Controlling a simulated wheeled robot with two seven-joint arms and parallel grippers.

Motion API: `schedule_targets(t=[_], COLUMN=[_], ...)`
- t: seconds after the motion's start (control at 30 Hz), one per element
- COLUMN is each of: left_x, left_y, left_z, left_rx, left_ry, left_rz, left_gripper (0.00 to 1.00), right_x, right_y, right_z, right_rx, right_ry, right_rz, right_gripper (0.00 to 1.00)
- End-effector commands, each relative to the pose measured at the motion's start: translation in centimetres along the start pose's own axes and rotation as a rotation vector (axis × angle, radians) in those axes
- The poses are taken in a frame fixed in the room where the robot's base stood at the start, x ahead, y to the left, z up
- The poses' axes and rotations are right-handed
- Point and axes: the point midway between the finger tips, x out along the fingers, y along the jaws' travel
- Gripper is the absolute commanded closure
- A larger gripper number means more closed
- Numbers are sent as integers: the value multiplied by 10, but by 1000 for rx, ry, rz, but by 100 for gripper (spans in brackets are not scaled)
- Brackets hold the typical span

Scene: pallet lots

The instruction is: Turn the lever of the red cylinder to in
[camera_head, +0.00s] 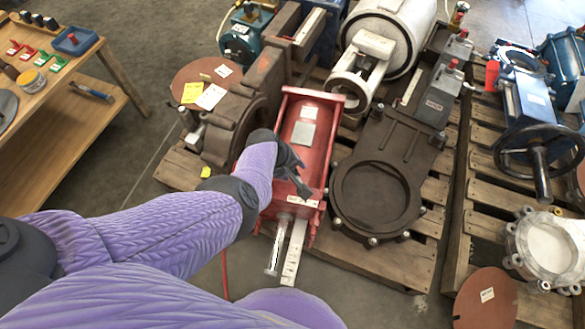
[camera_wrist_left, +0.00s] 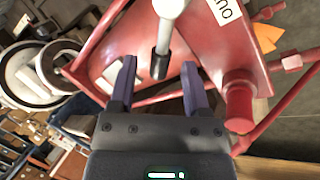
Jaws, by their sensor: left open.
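The red cylinder (camera_head: 318,160) is a boxy red frame unit on a pallet in the middle of the head view, with pale labels on top. My left gripper (camera_head: 303,188) is over its near end, and the hand hides part of it. In the left wrist view the red body (camera_wrist_left: 205,50) fills the middle. A lever (camera_wrist_left: 165,45), pale with a black tip, points down between the two open fingers of my left gripper (camera_wrist_left: 160,82). No contact with the fingers is visible. A white label with dark letters (camera_wrist_left: 226,10), partly cut off, sits beside the lever. My right gripper is out of view.
A dark brown gate valve (camera_head: 385,190) stands close on the right, and a brown housing (camera_head: 235,120) on the left. A silver rod (camera_head: 277,245) and a pale strip (camera_head: 294,255) extend from the cylinder's near end. A wooden bench (camera_head: 60,100) is at left, with bare floor between.

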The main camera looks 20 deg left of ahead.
Motion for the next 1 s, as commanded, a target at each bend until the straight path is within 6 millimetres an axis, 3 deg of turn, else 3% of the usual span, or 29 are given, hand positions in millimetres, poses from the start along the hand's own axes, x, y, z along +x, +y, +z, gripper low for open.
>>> schedule_targets(t=[0.07, 0.37, 1.0], left_x=[-1, -1, -1], left_y=[0, 0, 0], left_z=[0, 0, 0], left_rx=[0, 0, 0], left_ry=[0, 0, 0], left_rz=[1, 0, 0], left_gripper=[39, 100, 100], right_x=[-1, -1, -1], right_y=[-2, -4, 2], right_z=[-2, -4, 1], right_rx=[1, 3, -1], right_ry=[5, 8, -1], right_rz=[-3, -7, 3], right_gripper=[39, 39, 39])
